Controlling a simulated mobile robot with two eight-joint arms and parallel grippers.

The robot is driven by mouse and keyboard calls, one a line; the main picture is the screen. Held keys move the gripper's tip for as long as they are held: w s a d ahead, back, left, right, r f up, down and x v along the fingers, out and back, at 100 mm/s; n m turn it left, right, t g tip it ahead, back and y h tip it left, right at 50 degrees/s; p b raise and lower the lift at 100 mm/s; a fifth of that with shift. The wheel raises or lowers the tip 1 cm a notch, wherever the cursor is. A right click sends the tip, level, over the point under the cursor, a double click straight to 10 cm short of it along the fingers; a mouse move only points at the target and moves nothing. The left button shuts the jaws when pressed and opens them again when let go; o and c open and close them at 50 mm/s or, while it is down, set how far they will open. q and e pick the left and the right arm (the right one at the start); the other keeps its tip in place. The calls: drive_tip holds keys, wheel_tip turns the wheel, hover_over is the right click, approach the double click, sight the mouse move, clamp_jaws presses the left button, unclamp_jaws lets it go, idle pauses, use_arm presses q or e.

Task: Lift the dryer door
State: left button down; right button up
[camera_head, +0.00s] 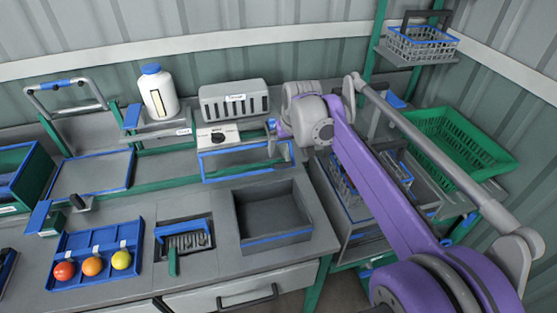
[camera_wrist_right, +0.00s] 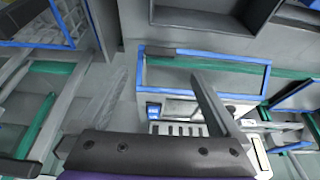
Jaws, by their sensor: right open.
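The dryer (camera_head: 234,100) is a grey box with a slotted front and a small label, at the back of the bench. Its door (camera_head: 236,149) appears to be the clear, blue-edged panel low in front of it. In the right wrist view, the blue-edged panel (camera_wrist_right: 222,54) lies beyond my gripper, and the slots show below it. My right gripper (camera_head: 273,140) is open, by the right end of the panel. The head view does not settle whether it touches the panel. A grey finger overlaps the panel in the wrist view. My left gripper is not in view.
A white bottle (camera_head: 158,92) stands left of the dryer. A blue tray (camera_head: 83,284) holds tomatoes at front left. Baskets and a green crate (camera_head: 491,160) are at right.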

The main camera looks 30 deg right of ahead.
sight(283, 163)
drive_tip(key=x, duration=0.9)
drive_tip(key=shift+f, duration=0.15)
drive_tip(key=shift+c, duration=0.3)
clamp_jaws()
